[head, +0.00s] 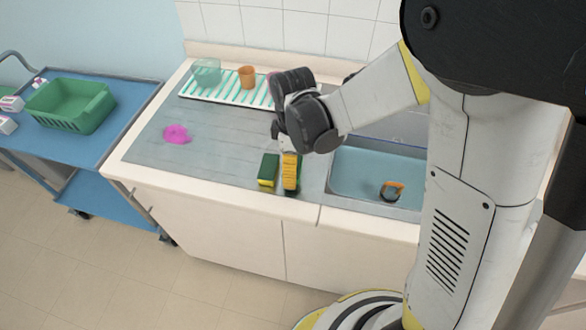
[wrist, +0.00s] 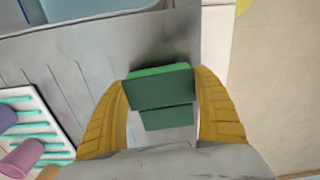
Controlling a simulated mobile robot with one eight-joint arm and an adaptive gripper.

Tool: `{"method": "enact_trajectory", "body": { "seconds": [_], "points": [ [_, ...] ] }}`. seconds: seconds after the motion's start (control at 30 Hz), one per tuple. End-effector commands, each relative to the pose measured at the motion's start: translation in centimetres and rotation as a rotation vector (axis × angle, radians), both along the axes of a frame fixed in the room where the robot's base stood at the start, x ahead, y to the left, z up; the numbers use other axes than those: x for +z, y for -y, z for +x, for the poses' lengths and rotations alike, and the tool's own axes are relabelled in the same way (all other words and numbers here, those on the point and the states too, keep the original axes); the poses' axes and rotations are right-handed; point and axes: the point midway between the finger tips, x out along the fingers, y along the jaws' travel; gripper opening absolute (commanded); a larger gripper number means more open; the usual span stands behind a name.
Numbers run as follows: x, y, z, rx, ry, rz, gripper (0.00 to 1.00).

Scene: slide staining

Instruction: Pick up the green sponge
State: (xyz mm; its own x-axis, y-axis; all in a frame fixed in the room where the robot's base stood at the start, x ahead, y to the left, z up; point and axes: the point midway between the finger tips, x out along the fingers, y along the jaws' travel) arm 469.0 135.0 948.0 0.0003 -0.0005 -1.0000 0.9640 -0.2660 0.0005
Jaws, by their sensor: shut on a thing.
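My gripper (head: 290,172) is low over the right part of the steel drainboard, left of the sink. In the wrist view its two yellow ribbed fingers (wrist: 162,84) are closed on a green sponge (wrist: 158,80), one finger at each end. In the head view the fingers mostly hide this sponge. A second sponge (head: 268,170), green with a yellow layer, lies on the drainboard just left of the gripper; it seems to be the lower green piece in the wrist view (wrist: 166,118). I cannot tell whether the held sponge touches the steel.
The sink (head: 360,180) holds a small dark and orange item (head: 391,190). A striped drying rack (head: 225,92) with cups stands at the back. A green basket (head: 72,108) sits on a blue cart.

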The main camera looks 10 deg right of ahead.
Motion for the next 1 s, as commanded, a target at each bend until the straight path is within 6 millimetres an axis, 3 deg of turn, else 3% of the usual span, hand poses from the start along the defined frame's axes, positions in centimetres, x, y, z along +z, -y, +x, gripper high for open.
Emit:
{"method": "enact_trajectory", "body": {
  "seconds": [0.1,0.53,0.7,1.0],
  "points": [
    [2.6,0.8,-0.3,-0.003,-0.001,0.0,0.6],
    [7.8,9.0,-4.2,-0.004,-0.001,0.0,0.6],
    [8.5,10.4,-4.8,-0.002,-0.001,0.0,0.6],
    [8.6,10.6,-4.9,0.001,-0.001,0.0,0.6]
  ]
}}
